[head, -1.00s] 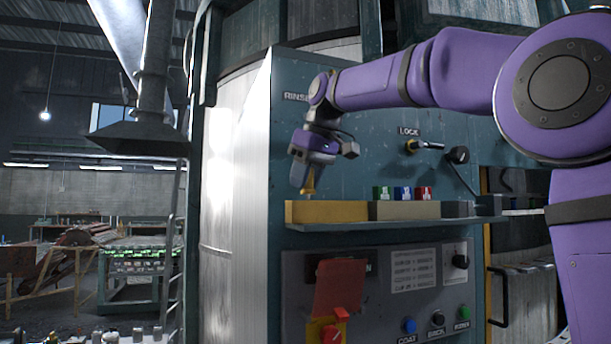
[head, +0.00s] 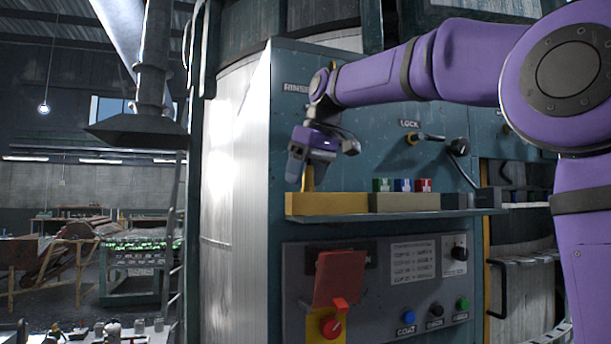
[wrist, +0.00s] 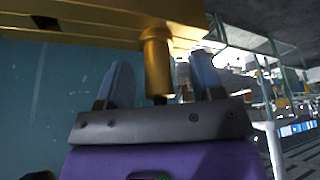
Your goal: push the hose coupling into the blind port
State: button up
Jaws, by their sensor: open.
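The hose coupling (wrist: 157,66) appears to be the brass cylinder in the wrist view, with one end at the yellow block (head: 326,203) on the shelf. In the head view only a bit of the brass (head: 310,179) shows below my gripper (head: 301,178). My gripper is open, pointing down over the block. In the wrist view its two fingers (wrist: 161,82) stand on either side of the coupling, with gaps visible. My wrist partly covers the wall by the RINSE label (head: 296,87), where a bit of brass (head: 332,68) shows. I cannot make out the blind port.
A LOCK lever (head: 427,137) sticks out of the wall above. Below is a control panel with a red flap (head: 339,277).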

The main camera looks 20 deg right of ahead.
jog(key=v, duration=1)
jog(key=shift+r, duration=0.3)
jog(key=shift+s+d, duration=0.1)
jog(key=shift+s, duration=0.1)
jog(key=s+d+f+m, duration=0.1)
jog(key=s+f+m, duration=0.1)
jog(key=s+f, duration=0.6)
jog(key=s+d+f+m+t+h, duration=0.1)
jog(key=s+d+f+m, duration=0.1)
jog(key=s+f, duration=0.7)
jog(key=s+d+f+m+h, duration=0.1)
jog(key=s+f, duration=0.8)
jog(key=f, duration=1)
jog(key=shift+d+f+m+t, duration=0.3)
jog(key=shift+d+m, duration=0.2)
jog(key=shift+d, duration=0.05)
